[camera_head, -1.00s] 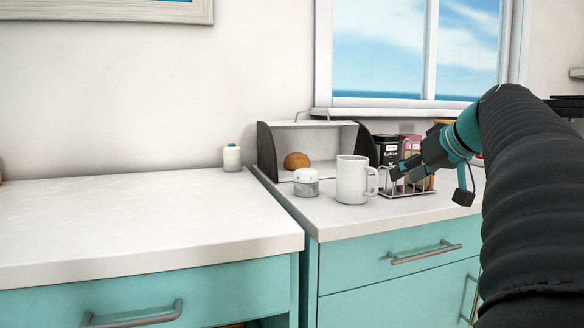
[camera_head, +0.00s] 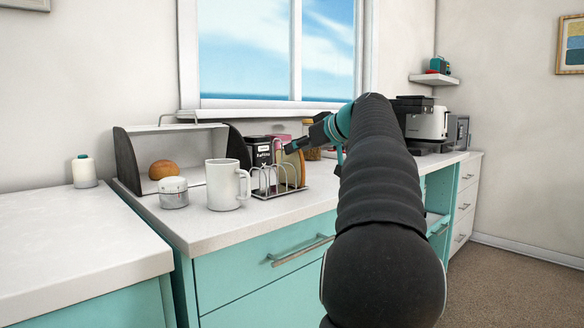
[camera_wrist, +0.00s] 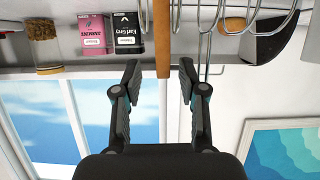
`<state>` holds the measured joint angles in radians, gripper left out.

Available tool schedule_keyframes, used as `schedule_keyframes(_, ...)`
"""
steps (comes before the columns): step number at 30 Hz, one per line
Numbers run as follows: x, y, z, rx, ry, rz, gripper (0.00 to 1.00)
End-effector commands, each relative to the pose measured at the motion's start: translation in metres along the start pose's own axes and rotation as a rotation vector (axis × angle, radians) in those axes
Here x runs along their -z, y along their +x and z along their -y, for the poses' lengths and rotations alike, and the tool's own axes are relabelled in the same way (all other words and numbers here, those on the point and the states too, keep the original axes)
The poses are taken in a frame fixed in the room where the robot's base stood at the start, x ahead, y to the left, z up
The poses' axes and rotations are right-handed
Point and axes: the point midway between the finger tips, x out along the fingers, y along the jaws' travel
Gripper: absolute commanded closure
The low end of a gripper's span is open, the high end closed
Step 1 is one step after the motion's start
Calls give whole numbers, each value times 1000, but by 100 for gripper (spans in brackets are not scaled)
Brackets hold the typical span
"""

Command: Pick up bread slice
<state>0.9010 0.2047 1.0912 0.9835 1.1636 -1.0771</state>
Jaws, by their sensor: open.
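The bread slice (camera_head: 294,163) stands upright in the wire toast rack (camera_head: 279,187) on the right counter. In the wrist view, which is upside down, the slice (camera_wrist: 162,42) shows edge-on as a brown strip. My gripper (camera_wrist: 160,65) is open, one fingertip on each side of the strip, with a gap visible on both sides. In the head view my gripper (camera_head: 288,150) is above the rack, by the slice's top. The rack's wire loops (camera_wrist: 207,12) show beside the slice. The slice's lower part is partly hidden by the rack.
A white mug (camera_head: 226,185) stands left of the rack, with a lidded jar (camera_head: 173,193) beside it. A bread bin (camera_head: 126,160) holds a bun (camera_head: 163,169). A black tea tin (camera_head: 259,151) and a pink tin (camera_wrist: 90,33) stand behind the rack.

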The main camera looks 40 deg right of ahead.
Motion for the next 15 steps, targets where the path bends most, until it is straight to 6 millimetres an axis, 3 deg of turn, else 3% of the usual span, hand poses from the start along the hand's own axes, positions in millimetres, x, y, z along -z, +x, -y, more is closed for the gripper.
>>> schedule_keyframes(8,-1,15,0,-1,2,2,58)
schedule_keyframes(15,-1,47,3,-2,2,1,58)
